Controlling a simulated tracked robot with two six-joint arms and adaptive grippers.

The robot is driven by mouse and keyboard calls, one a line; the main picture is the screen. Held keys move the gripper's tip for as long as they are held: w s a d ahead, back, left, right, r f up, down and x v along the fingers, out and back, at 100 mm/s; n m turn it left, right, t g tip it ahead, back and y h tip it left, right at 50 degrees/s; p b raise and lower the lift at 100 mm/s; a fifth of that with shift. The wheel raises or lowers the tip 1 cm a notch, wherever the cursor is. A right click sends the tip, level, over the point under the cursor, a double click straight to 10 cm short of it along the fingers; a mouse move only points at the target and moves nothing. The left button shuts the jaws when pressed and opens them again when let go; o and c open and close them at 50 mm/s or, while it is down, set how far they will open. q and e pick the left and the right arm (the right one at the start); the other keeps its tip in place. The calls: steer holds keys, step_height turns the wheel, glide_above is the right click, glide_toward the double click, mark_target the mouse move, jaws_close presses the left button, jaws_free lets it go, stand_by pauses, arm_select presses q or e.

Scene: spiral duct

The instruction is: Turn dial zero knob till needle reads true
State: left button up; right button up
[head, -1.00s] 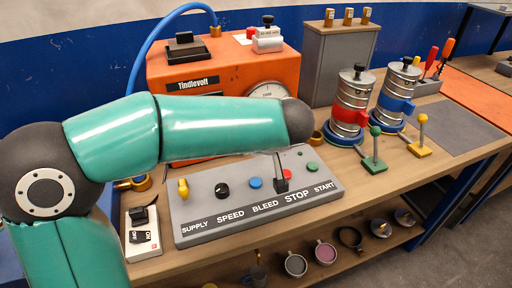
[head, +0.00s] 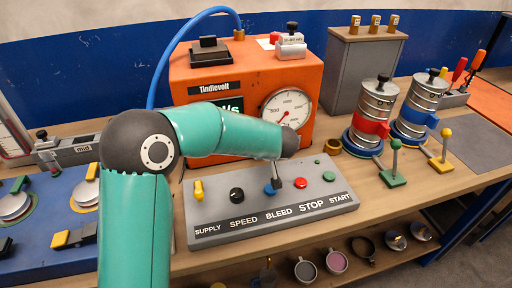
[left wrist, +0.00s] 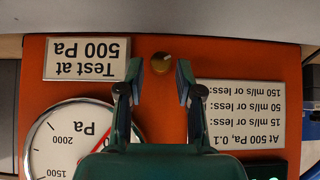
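The pressure dial (head: 286,108) is a white round gauge on the front of the orange Tindlevolt box (head: 243,77). Its red needle points down and left; the exact reading is too small to tell. The dial also shows upside down in the left wrist view (left wrist: 62,140), partly hidden by my gripper. A round brass piece (left wrist: 161,62) sits on the orange face; I cannot tell for sure whether it is the zero knob. My left gripper (left wrist: 160,72) is open, its fingertips on either side of this piece in the picture, with no visible contact. My right gripper is out of view.
A grey control panel (head: 225,228) with coloured buttons stands in front of the box, below my left arm. Metal canisters (head: 372,112) and small levers (head: 393,165) stand to the right. A blue unit (head: 45,235) is at the left. A blue hose (head: 165,60) arches behind.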

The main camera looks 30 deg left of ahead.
arm_select(q)
steer(key=shift+x, duration=0.9)
jaws_close()
steer(key=b, duration=0.2)
steer(key=g+y+b, duration=0.1)
steer(key=b, duration=0.1)
steer(key=shift+w+d+f+m, duration=0.2)
steer(key=shift+f+m, duration=0.1)
steer(key=shift+f, duration=0.1)
steer(key=shift+w+d+r+m+g+y+b, duration=0.1)
steer(key=shift+r+m+g+y+b, duration=0.1)
steer(key=shift+m+g+y+b, duration=0.4)
steer(key=shift+r+g+y, duration=0.15)
steer(key=shift+g+y, duration=0.15)
steer(key=shift+y, duration=0.1)
